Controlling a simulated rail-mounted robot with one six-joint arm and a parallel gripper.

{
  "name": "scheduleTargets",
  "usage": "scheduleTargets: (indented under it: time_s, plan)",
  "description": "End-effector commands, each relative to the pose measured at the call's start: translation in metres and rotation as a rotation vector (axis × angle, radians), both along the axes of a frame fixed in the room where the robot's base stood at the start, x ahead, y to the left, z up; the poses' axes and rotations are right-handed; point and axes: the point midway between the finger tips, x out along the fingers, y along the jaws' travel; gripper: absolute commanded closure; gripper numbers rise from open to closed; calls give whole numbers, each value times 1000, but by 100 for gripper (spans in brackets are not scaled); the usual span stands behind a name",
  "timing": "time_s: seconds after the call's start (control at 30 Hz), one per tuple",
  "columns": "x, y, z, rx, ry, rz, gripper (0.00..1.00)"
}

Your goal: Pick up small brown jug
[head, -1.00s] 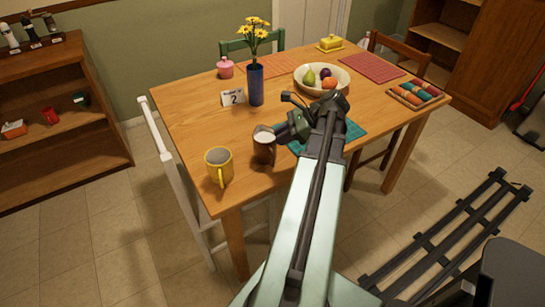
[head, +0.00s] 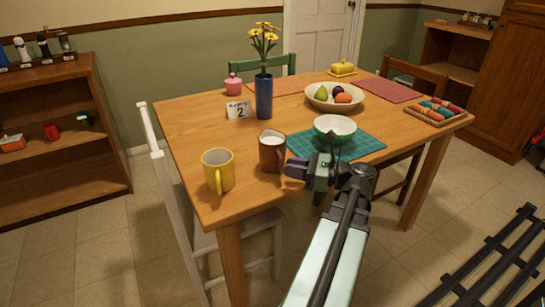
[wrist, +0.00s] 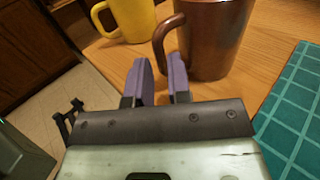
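The small brown jug (head: 270,156) stands upright near the table's front edge, with something white inside it in the head view. In the wrist view the jug (wrist: 218,40) is close ahead, and its handle points left toward my fingers. My gripper (head: 293,170) is just right of the jug in the head view. In the wrist view my gripper (wrist: 160,68) shows its two purple fingers parted by a narrow gap. The handle's lower part is at the fingertips, in line with the gap; I cannot tell whether they touch. Nothing is visibly held.
A yellow mug (head: 218,172) stands left of the jug. A teal mat (head: 362,143) with a green and white bowl (head: 334,128) lies to the right. A blue vase (head: 264,97) and a number card (head: 238,110) stand behind. Bare wood lies between them.

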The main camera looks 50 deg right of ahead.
Motion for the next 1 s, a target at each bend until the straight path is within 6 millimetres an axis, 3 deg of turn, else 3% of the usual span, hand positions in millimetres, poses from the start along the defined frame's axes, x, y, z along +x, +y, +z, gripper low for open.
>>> scheduleTargets:
  time_s: [0.13,0.4,0.6,0.73,1.0]
  plan:
    - [8,3,0,0,0,1,82]
    - [47,19,-1,-1,1,1,82]
    - [49,19,-1,-1,1,-1,82]
    - [49,19,-1,-1,1,-1,100]
    - [48,19,-1,-1,0,-1,100]
